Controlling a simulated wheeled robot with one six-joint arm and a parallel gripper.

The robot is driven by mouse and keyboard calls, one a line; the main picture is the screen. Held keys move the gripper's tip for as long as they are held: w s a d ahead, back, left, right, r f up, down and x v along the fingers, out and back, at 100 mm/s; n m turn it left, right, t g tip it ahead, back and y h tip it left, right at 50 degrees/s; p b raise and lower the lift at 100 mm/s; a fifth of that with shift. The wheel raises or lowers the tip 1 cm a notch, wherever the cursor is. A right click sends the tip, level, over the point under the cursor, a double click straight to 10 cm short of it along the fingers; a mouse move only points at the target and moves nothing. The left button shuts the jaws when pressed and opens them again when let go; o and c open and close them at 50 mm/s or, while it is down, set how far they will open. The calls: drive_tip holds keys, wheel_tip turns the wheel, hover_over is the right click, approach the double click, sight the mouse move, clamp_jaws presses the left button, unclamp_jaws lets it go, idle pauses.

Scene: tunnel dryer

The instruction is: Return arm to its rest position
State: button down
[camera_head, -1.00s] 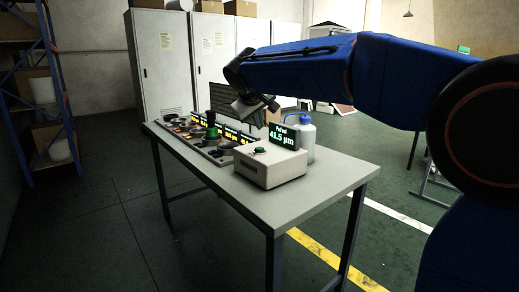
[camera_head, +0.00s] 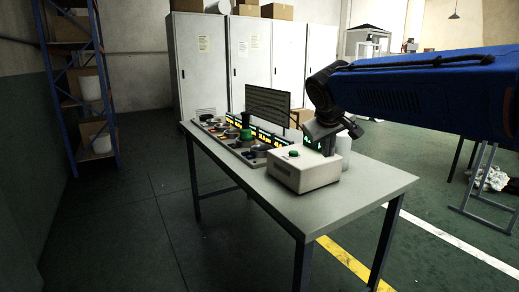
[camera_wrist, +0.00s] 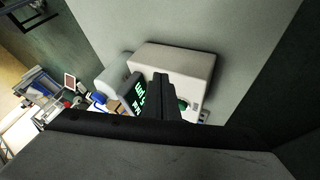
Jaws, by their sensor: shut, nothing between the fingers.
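My gripper (camera_head: 340,140) is at the end of my blue arm, above the right part of the grey table (camera_head: 345,212). It is shut and empty. In the head view it overlaps the beige box instrument (camera_head: 305,172) with the green button and partly hides its green-lit display. In the wrist view, my shut gripper (camera_wrist: 163,85) shows dark in front of the beige box (camera_wrist: 185,65) and next to its display (camera_wrist: 137,97). Whether it touches the box cannot be told.
A control panel (camera_head: 215,127) with knobs and lit readouts and a dark monitor (camera_head: 268,103) stand on the table. A pale bottle (camera_head: 344,147) is partly hidden behind my gripper. Grey cabinets (camera_head: 200,70) and a blue shelf rack (camera_head: 105,90) stand behind. The left floor is clear.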

drive_tip(key=s+d+f+m+g+y, duration=0.1)
drive_tip(key=s+d+f, duration=0.1)
drive_tip(key=s+f, duration=0.5)
drive_tip(key=s+d+f+m, duration=0.1)
drive_tip(key=s+d+f, duration=0.2)
drive_tip(key=s+f, duration=0.4)
drive_tip(key=s+d+f+m+g+y, duration=0.1)
drive_tip(key=s+f, duration=0.6)
drive_tip(key=s, duration=1.2)
drive_tip(key=shift+s+d+f+m+g+y, duration=0.25)
drive_tip(key=shift+d+m, duration=0.25)
drive_tip(key=shift+d, duration=0.5)
